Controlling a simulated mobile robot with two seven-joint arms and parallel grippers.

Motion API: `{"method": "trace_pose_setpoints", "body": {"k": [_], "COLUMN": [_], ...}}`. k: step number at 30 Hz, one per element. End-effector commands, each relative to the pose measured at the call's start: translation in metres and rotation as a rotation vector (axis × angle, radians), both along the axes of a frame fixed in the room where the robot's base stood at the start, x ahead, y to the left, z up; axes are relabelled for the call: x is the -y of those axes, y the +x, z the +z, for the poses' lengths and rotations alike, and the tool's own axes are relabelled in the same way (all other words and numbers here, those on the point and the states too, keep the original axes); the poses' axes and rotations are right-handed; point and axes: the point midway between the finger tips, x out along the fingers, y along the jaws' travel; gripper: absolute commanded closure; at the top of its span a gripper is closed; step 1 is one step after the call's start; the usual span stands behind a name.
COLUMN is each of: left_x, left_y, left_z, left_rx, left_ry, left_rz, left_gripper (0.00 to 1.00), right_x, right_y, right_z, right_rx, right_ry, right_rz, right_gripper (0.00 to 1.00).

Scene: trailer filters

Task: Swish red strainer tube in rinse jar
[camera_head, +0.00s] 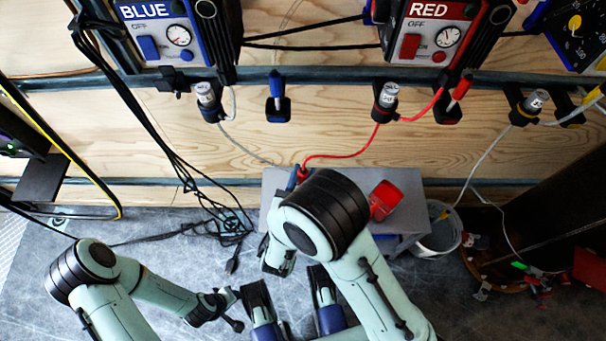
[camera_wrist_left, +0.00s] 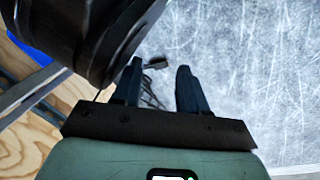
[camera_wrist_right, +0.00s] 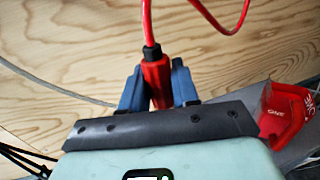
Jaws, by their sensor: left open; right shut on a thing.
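My right gripper (camera_head: 297,178) is shut on the red strainer tube (camera_wrist_right: 156,80). In the right wrist view the tube stands between the two blue fingers (camera_wrist_right: 158,90), with a black collar and a red hose above it. In the head view the tube (camera_head: 304,172) shows small beside my right arm, over the far left part of a grey box; its lower end is hidden. No clearly marked rinse jar can be told apart. My left gripper (camera_wrist_left: 160,85) is open and empty above the floor; in the head view it (camera_head: 236,310) is low at the left.
A red container (camera_head: 384,200) with white lettering sits on the grey box (camera_head: 408,184); it also shows in the right wrist view (camera_wrist_right: 282,115). A whitish bucket (camera_head: 438,238) stands right of the box. Black cables (camera_head: 225,225) lie on the floor at left. Blue and red units hang on the wall.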

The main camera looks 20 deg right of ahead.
Motion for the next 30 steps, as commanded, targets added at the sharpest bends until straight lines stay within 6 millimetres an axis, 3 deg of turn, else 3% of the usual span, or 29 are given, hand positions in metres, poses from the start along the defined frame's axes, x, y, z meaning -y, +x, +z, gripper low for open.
{"method": "trace_pose_setpoints", "body": {"k": [8,23,30], "left_x": [0.003,0.014,0.021], "left_y": [0.023,0.039,0.024], "left_z": [0.007,0.044,0.053], "left_rx": [0.070,0.136,0.099], "left_ry": [0.004,-0.008,-0.028], "left_rz": [-0.004,-0.020,-0.034], "left_gripper": [0.57,0.57,0.57], "right_x": [0.000,0.000,0.000], "right_y": [0.000,0.000,0.000], "right_z": [0.000,0.029,0.040], "right_rx": [0.001,0.002,0.002], "right_ry": [-0.001,0.000,-0.001], "right_rz": [0.000,0.000,0.000], "right_gripper": [1.00,1.00,1.00]}}
